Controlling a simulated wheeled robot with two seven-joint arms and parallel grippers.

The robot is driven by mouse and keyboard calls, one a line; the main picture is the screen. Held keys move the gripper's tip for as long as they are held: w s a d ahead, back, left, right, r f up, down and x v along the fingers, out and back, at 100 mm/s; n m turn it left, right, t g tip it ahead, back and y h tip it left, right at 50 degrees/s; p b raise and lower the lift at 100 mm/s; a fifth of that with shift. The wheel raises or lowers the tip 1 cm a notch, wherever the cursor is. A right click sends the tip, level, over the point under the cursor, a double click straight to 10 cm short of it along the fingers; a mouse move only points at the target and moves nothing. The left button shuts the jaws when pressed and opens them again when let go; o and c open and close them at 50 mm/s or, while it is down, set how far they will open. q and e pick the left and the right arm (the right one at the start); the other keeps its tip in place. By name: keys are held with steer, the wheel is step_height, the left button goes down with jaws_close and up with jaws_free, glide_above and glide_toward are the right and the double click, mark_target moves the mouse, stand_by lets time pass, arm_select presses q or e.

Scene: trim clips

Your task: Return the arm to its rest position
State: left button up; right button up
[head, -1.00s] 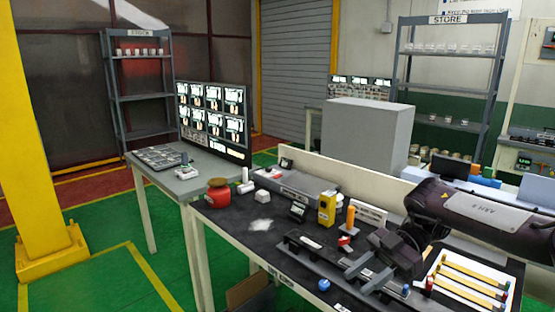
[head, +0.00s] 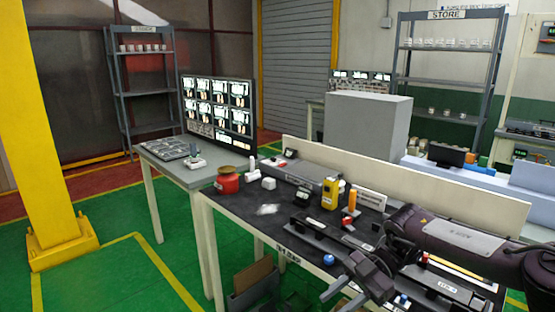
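My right arm (head: 465,238) comes in from the right side, dark with a pale label plate. Its gripper (head: 342,299) hangs over the front edge of the dark bench, near the bottom of the picture. Its two fingers look spread apart, with nothing visible between them. My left arm and gripper are not in view.
The dark workbench (head: 235,215) holds a red pot (head: 227,181), a yellow box (head: 331,196), an orange-handled tool (head: 352,200) and a rail fixture (head: 312,234). A grey side table (head: 205,172) with a screen (head: 217,113) stands left. Green floor lies open at left.

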steer(key=s+a+f+m+t+y+b, duration=0.1)
steer(key=a+f+t+y, duration=0.15)
steer(key=a+f, duration=0.75)
steer(key=a+f+m+t+y+b, duration=0.1)
steer(key=a+f+t, duration=0.35)
steer(key=f, duration=0.85)
step_height(320, 180, down, 10)
steer(key=a+m+t+h+b, duration=0.1)
steer(key=m+t+h, duration=0.1)
steer(key=m+t, duration=0.25)
steer(key=s+d+f+m+t+h+b, duration=0.1)
steer(key=s+d+f+m+h, duration=0.45)
steer(key=f, duration=0.65)
steer(key=s+d+f+m+h+b, duration=0.1)
steer(key=s+d+f+m+h, duration=0.3)
steer(key=s+d+f, duration=0.6)
steer(key=s+d+f+m+g+h, duration=0.1)
steer(key=s+d+f+m, duration=0.1)
steer(key=s, duration=0.7)
steer(key=s+d+f+m+g+h, duration=0.1)
steer(key=s+d+f+m+g, duration=0.1)
steer(key=s+d+f, duration=0.3)
steer(key=s+d+f+m+g+h, duration=0.2)
steer(key=s+f, duration=0.3)
steer(key=s, duration=0.9)
steer(key=shift+d+f+b, duration=0.15)
steer(key=shift+d+b, duration=0.15)
steer(key=shift+d, duration=0.35)
